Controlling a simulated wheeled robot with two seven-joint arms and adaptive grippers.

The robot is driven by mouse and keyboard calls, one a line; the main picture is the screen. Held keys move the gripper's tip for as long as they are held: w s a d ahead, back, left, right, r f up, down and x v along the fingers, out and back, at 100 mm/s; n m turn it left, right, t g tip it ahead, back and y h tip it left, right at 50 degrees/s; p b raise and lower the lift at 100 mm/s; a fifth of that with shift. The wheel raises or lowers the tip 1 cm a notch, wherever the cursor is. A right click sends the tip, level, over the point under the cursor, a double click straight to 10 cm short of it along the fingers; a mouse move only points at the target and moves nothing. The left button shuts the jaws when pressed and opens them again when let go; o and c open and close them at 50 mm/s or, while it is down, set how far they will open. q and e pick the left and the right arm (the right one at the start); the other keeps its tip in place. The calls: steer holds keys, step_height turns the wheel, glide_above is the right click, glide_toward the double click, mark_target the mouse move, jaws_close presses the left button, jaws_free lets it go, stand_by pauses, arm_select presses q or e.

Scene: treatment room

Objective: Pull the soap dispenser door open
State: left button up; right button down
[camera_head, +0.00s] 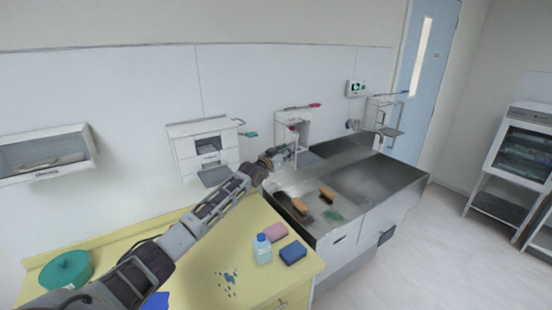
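Several white wall dispensers with lever arms hang above the counter and sink, and I cannot tell for certain which is the soap dispenser. One with a red-tipped lever (293,123) hangs above the sink's left end. My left gripper (277,154) is at its lower front, partly overlapping it; contact cannot be judged. The gripper is small and dark here, so its finger opening is unclear. A wider dispenser with a green-tipped lever (201,129) hangs to the left, with a grey flap low on its front. A third dispenser (373,112) hangs near the door. My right gripper is not in view.
A steel sink (365,183) holds two orange-brown brushes or sponges (299,206). The yellow counter (195,270) under my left arm bears a bottle (262,250), pink (275,231) and blue sponges (293,253), and a green tub (66,271). Open floor lies right.

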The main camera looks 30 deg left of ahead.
arm_select(q)
steer(key=s+a, duration=0.2)
steer(key=s, duration=0.9)
steer(key=shift+s, duration=0.2)
stand_by(0.6)
stand_by(0.5)
steer(key=shift+s+f, duration=0.1)
steer(key=shift+f, duration=0.05)
